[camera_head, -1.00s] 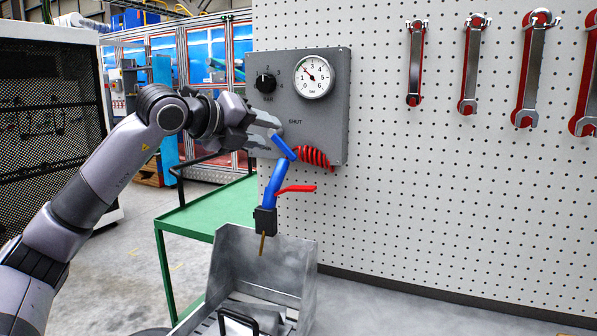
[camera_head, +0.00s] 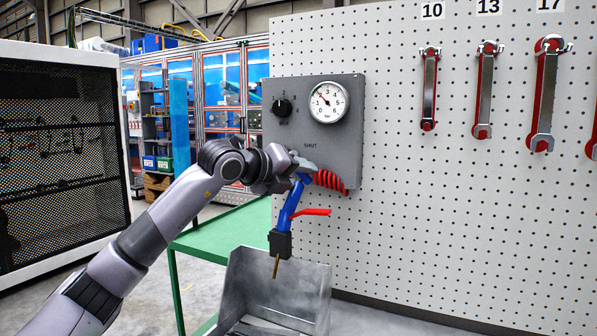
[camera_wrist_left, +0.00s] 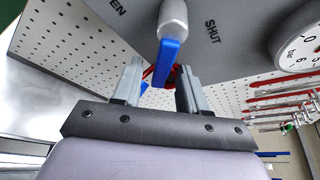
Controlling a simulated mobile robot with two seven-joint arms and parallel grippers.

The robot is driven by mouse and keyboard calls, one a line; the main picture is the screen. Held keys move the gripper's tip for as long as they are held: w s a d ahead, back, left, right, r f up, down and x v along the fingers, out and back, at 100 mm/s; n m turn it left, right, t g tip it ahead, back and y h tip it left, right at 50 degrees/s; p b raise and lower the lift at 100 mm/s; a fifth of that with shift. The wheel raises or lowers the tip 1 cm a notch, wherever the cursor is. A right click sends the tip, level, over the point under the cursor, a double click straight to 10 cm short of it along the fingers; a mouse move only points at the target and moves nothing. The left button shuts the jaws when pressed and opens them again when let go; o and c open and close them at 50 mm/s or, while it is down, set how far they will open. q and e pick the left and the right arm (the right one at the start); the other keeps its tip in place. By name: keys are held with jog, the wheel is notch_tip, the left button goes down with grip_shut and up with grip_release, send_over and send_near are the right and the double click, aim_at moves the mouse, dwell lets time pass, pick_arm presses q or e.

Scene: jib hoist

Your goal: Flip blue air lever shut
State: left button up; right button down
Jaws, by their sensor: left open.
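The blue air lever (camera_wrist_left: 168,62) shows in the left wrist view, hanging from a rounded grey pivot on the panel, with the SHUT label to its right and part of the OPEN label to its left. My left gripper (camera_wrist_left: 158,88) is open, one finger on each side of the lever's lower end in the picture; I cannot tell whether either finger touches it. In the head view my left gripper (camera_head: 303,165) is at the lower part of the grey panel (camera_head: 345,150) and hides most of the lever. My right gripper is not in view.
A blue air gun (camera_head: 288,207) with a red trigger hangs just below, by a red coiled hose (camera_head: 330,181). A pressure gauge (camera_head: 328,102) and black knob (camera_head: 282,107) sit higher on the panel. A metal bin (camera_head: 300,285) stands below. Wrenches (camera_head: 430,90) hang right.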

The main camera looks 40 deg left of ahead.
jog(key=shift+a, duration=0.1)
pick_arm(q)
grip_shut()
jog(key=shift+b, duration=0.35)
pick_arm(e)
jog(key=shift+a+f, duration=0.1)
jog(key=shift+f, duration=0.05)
pick_arm(q)
jog(key=r+n+t+b, duration=0.1)
jog(key=n, duration=0.1)
jog(key=n+h+b, duration=0.1)
jog(key=n, duration=0.1)
jog(key=d+r+n+t+b, duration=0.1)
jog(key=n+b, duration=0.1)
jog(key=shift+w+r+t+h, duration=0.15)
jog(key=shift+r+t+h, duration=0.15)
jog(key=shift+r+h, duration=0.1)
jog(key=shift+r+n, duration=0.25)
jog(key=shift+n, duration=0.25)
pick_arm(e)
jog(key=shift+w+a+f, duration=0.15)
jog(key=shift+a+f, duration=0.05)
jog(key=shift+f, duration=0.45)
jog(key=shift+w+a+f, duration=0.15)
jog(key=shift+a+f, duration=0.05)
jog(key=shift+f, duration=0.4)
pick_arm(q)
jog(key=shift+t, duration=0.3)
